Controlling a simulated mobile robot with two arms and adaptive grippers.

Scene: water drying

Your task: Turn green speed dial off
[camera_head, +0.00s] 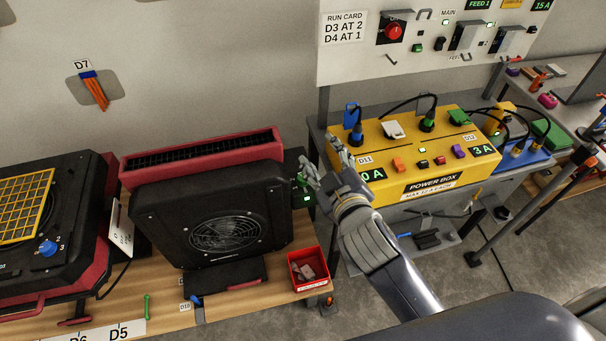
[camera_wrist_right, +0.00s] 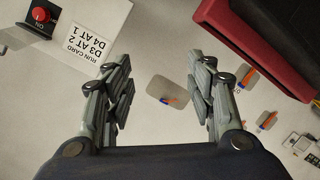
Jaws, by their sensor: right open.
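The green speed dial (camera_head: 301,181) sits on the right side of the black and red fan unit (camera_head: 228,222) in the head view. A small lit green display shows just below it. My right gripper (camera_head: 322,160) is open and empty. In the picture its fingers are just right of the dial, and one fingertip partly overlaps it. I cannot tell if they touch. The right wrist view shows the open fingers (camera_wrist_right: 161,76) with nothing between them but the wall behind. The dial does not show in that view. My left gripper is not in view.
A yellow power box (camera_head: 430,186) with plugs and cables stands right of my right gripper. A red bin (camera_head: 309,268) is on the bench below. A second black unit (camera_head: 80,235) with a blue dial stands left. The run card panel (camera_head: 345,30) is behind.

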